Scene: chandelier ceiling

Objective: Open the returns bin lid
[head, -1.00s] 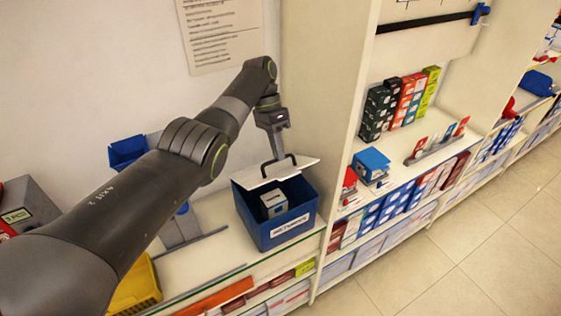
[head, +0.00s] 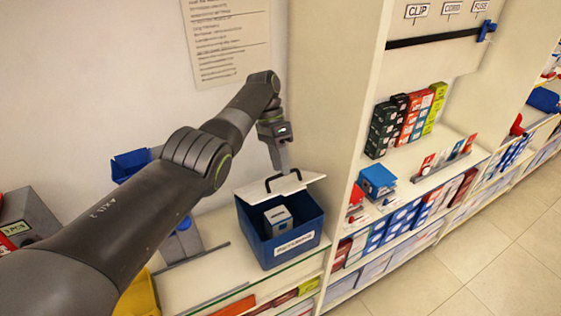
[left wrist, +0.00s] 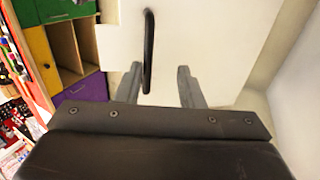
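The returns bin (head: 254,232) is a blue open-topped box with a white label on its front, standing on the counter. Its white lid (head: 306,181) sits tilted at the back of the bin, leaving the front of the opening uncovered. A black loop handle (head: 268,184) stands on the lid. My left gripper (head: 284,170) is just above and at this handle. In the left wrist view its two fingers (left wrist: 160,86) are apart, with the handle (left wrist: 149,50) in front of the gap, closer to the left finger; contact cannot be told. My right gripper is not in view.
A small grey-white box (head: 278,217) lies inside the bin. A tall shelf panel (head: 340,130) rises close to the bin's right. A yellow bin (head: 138,297) and a blue bin (head: 131,163) stand left. Colored boxes (head: 405,118) fill the right shelves.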

